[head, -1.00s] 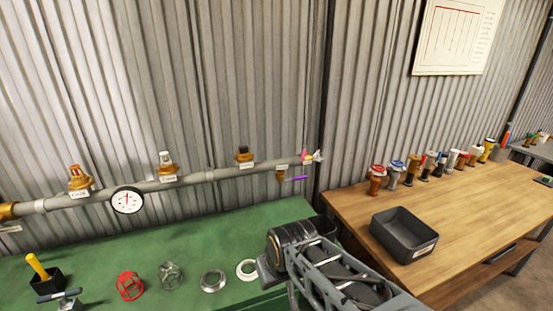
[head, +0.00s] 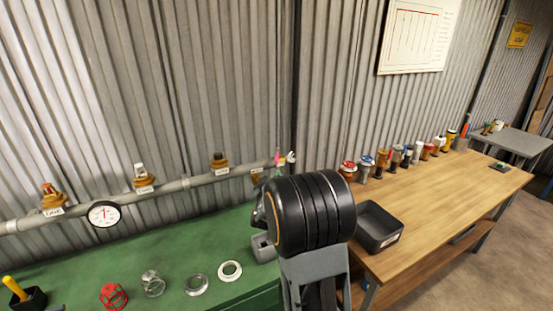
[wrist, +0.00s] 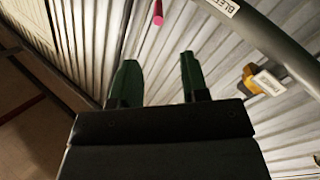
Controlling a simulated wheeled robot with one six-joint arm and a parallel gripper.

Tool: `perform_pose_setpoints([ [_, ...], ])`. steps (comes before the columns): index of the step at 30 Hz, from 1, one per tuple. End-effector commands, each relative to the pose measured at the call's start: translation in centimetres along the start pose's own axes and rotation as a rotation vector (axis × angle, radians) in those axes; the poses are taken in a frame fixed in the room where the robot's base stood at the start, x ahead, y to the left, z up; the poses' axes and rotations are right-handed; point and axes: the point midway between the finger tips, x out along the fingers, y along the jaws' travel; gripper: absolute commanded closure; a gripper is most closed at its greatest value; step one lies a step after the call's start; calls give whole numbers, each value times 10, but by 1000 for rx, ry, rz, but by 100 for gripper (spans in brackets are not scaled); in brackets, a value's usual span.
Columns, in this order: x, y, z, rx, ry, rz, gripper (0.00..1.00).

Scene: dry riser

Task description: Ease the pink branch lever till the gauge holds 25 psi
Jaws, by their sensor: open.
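A pink lever (head: 278,157) stands at the right end of the grey pipe (head: 200,180) in the head view. In the wrist view a pink rod (wrist: 159,14), which looks like this lever, shows at the top, beyond the fingertips and apart from them. My gripper (wrist: 156,75) is open and empty, its two dark green fingers pointing toward the rod.
Several labelled brass valves, such as one with a dark cap (head: 219,161), sit on the pipe. Below is a green bench (head: 215,250) with a red cage (head: 113,296) and rings. At right, a wooden table (head: 455,190) holds a dark bin (head: 378,228) and several fittings.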

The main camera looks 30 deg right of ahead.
Motion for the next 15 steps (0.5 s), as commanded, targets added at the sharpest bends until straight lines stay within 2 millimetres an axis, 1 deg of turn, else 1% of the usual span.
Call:
perform_pose_setpoints([
  [5, 27, 3, 0, -7, 1, 12, 59],
  [15, 92, 4, -1, -4, 2, 10, 59],
])
